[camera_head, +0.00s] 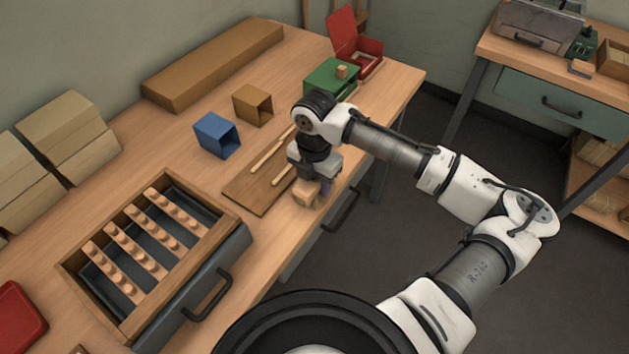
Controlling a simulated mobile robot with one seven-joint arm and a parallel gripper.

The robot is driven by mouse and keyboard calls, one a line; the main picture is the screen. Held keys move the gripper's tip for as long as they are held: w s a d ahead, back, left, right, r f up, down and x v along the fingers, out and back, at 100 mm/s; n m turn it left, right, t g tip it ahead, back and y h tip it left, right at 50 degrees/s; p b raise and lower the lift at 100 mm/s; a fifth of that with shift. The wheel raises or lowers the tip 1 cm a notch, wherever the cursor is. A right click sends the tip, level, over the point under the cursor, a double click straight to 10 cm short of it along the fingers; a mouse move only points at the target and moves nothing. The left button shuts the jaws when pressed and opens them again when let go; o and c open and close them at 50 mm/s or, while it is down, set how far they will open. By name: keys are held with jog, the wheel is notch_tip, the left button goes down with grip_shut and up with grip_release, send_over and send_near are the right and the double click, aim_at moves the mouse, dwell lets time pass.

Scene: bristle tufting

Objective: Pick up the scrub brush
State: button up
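My gripper (317,187) points down over the front edge of the workbench, right of a flat brown board (248,193). A small light wooden block (303,194) sits right at its fingers. It may be the scrub brush, but no bristles can be made out. The fingers are partly hidden by the block and the gripper body, so I cannot tell whether they are closed on it or only beside it.
An open drawer (246,238) with rows of pegs (137,247) is at the left front. A blue box (217,135), brown box (252,104), green box (327,78) and open red box (368,62) stand behind. A long cardboard box (212,66) lies along the wall.

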jog(key=c, duration=0.5)
jog(key=shift+r, duration=0.15)
jog(key=shift+c, duration=0.2)
notch_tip(320, 180, up, 20)
jog(key=b, duration=0.1)
jog(key=shift+b, duration=0.35)
jog(key=o, duration=0.4)
jog(key=shift+c, duration=1.3)
